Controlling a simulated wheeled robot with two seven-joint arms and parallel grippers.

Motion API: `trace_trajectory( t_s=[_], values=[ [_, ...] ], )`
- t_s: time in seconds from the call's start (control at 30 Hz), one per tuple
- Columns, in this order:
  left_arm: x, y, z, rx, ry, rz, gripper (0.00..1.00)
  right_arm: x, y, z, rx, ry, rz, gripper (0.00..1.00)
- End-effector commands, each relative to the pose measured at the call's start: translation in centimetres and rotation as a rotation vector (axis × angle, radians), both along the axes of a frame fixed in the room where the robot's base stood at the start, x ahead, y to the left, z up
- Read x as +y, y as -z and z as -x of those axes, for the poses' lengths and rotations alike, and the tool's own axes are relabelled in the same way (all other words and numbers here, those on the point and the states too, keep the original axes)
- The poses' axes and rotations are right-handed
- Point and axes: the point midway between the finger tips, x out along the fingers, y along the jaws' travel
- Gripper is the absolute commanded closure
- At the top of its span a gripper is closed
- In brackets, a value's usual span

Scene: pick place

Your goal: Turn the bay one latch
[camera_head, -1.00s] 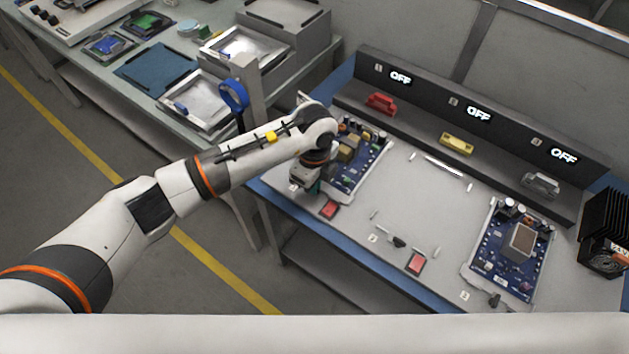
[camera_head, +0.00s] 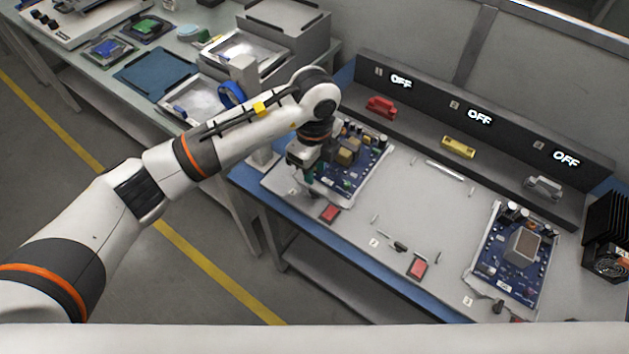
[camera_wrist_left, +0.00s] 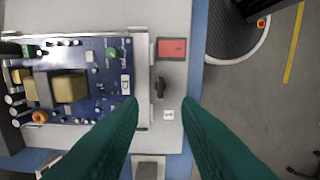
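The bay one latch (camera_wrist_left: 159,87) is a small black knob on the grey bench panel in the left wrist view. It sits between a red button (camera_wrist_left: 172,47) and a white label marked 1 (camera_wrist_left: 168,115), beside the edge of a blue circuit board (camera_wrist_left: 100,75). My left gripper (camera_wrist_left: 160,104) is open, its two green fingers spread on either side of the latch's line, with nothing between them. In the head view my left gripper (camera_head: 306,178) hangs over the front left of the bay one board (camera_head: 350,182); the latch is not clear there.
Another board (camera_head: 515,262) lies at the right, and the middle bay is bare. A dark shelf behind carries red (camera_head: 381,107), yellow (camera_head: 458,147) and grey (camera_head: 543,186) parts under displays reading OFF. A black finned unit (camera_head: 606,235) stands at the far right.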

Motion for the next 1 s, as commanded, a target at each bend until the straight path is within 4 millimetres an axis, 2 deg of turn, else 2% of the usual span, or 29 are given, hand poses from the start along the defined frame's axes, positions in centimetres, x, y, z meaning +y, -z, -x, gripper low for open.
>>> trace_trajectory(
  t_s=[0.1,0.3,0.87,0.93,1.0],
  values=[
    [0.0,-2.2,-0.1,-0.004,0.001,0.001,0.7,0.0,0.6,0.0,0.0,0.0,0.0,1.0],
    [0.0,-4.3,0.0,-0.001,-0.001,0.001,0.7,0.0,0.8,0.0,0.0,0.0,0.0,1.0],
    [0.0,-4.6,0.0,0.001,0.0,0.001,0.7,0.0,0.8,0.0,0.0,0.0,0.0,1.0],
    [-0.4,-4.5,0.3,0.008,0.012,0.021,0.7,0.0,0.8,0.0,0.0,0.0,0.0,1.0],
    [-1.7,-4.1,1.1,0.031,0.053,0.093,0.7,0.0,0.8,0.0,0.0,0.0,0.0,1.0]
  ],
)
